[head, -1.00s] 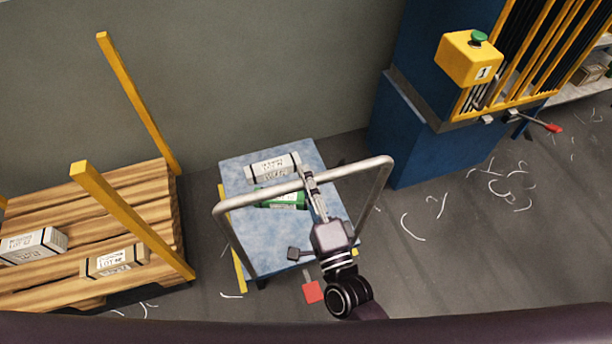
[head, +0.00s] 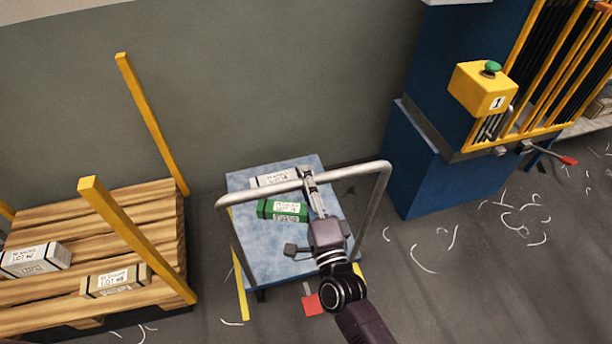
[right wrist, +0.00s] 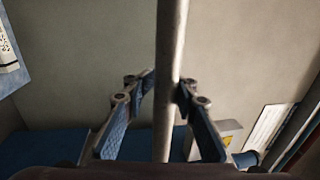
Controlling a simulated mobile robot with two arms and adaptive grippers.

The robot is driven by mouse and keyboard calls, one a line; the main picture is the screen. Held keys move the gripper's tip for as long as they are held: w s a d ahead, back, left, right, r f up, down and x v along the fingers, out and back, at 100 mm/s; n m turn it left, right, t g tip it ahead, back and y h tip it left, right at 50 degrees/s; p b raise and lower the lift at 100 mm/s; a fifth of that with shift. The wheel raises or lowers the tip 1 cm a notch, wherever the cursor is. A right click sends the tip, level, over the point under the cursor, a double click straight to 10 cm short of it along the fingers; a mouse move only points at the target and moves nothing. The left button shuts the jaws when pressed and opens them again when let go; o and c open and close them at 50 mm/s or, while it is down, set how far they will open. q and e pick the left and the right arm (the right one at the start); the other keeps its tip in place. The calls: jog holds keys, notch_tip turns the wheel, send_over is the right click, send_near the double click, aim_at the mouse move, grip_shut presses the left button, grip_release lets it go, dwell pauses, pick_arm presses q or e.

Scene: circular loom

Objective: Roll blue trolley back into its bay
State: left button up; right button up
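The blue trolley (head: 265,245) stands against the grey wall, its deck carrying a white box (head: 275,178) and a green box (head: 283,210). Its grey tubular handle (head: 245,193) rises toward me. My right gripper (head: 307,178) is at the handle's top bar. In the right wrist view the bar (right wrist: 170,50) passes between the two fingers, whose tips (right wrist: 168,88) close against it on both sides. A yellow floor strip (head: 240,290) runs along the trolley's left side, and a bit of yellow shows at its right. My left gripper is not in view.
A wooden pallet (head: 90,235) with yellow posts and two boxes stands left of the trolley. A blue machine (head: 440,170) with a yellow button box (head: 482,90) stands at the right. A red pedal-like piece (head: 311,304) lies at the trolley's near side. Floor at right has scattered white scraps.

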jog(key=o, duration=0.3)
jog(key=shift+w, duration=0.1)
jog(key=v, duration=1.2)
